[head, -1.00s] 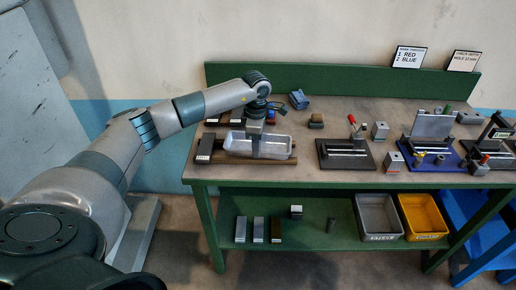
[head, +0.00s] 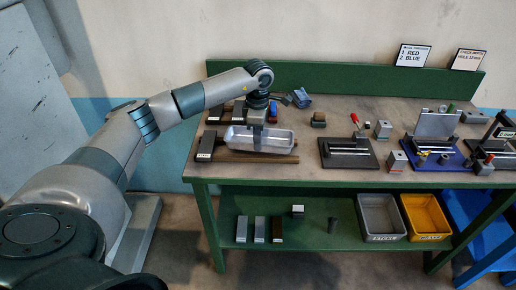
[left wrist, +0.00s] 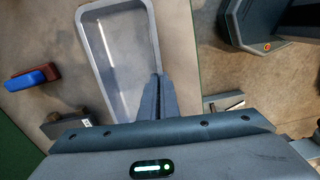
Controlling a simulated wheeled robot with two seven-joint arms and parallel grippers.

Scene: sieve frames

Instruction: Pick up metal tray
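The metal tray (head: 283,139) is a shallow, light grey rectangular pan at the left of the bench. It is level and shows just above the brown wooden rails (head: 280,158). My left gripper (head: 257,128) points down at the middle of the tray's long side. In the left wrist view, its fingers (left wrist: 157,97) are close together at the wall of the tray (left wrist: 113,45) and look shut on it. The exact contact is hidden by the fingers. My right gripper is in neither view.
A dark labelled block (head: 206,146) stands left of the tray. Grey (head: 381,218) and yellow (head: 426,216) bins sit on the shelf below.

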